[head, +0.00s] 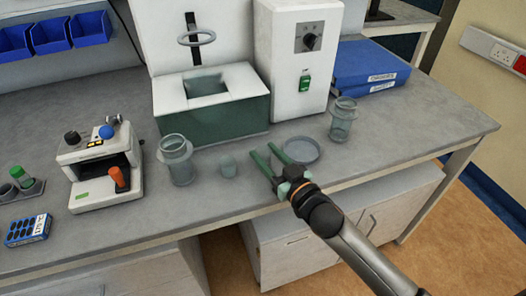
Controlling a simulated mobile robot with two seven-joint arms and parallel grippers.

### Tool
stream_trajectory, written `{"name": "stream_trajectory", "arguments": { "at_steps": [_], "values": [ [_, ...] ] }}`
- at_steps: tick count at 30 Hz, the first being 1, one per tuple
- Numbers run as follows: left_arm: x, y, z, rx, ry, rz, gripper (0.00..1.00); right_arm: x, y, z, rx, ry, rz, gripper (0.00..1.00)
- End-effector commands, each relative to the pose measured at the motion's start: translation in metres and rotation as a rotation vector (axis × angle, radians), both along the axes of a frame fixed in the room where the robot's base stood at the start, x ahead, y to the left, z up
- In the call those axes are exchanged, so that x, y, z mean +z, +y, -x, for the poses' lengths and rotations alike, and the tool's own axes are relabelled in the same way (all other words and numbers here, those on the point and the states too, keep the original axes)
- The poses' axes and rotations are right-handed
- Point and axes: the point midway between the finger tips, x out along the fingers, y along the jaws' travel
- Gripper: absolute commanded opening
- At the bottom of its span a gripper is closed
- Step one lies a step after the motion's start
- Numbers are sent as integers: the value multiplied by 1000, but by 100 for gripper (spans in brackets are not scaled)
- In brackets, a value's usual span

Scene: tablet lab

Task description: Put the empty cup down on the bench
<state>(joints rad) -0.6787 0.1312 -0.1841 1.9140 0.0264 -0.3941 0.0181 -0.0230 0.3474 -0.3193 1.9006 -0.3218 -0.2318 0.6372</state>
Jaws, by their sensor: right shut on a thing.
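My right gripper (262,150) reaches in from the lower right, with its two green fingers low over the bench (395,150) near its front edge. Its fingers are spaced apart around a thing that hardly shows between them; I take it to be the clear empty cup. My left gripper is not in view.
Clear glass jars stand on the left (176,163) and right (343,118). Behind are a green-and-white bath (225,115) and a white unit (290,60). A small instrument (97,165) stands at left. Blue binders (370,70) lie at back right. The bench's right end is clear.

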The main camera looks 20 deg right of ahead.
Motion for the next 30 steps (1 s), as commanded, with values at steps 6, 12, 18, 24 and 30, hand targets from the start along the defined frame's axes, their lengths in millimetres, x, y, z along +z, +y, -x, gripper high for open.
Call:
{"name": "stream_trajectory", "arguments": {
  "at_steps": [6,12,18,24,30],
  "values": [
    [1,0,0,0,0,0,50,-5,5,-17,0,2,1,19],
    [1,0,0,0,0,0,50,-6,5,-16,1,0,0,19],
    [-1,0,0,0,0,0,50,-9,5,-16,1,0,0,53],
    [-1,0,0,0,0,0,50,-9,5,-16,1,0,1,75],
    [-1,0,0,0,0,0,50,-9,5,-16,1,0,1,80]
  ]
}}
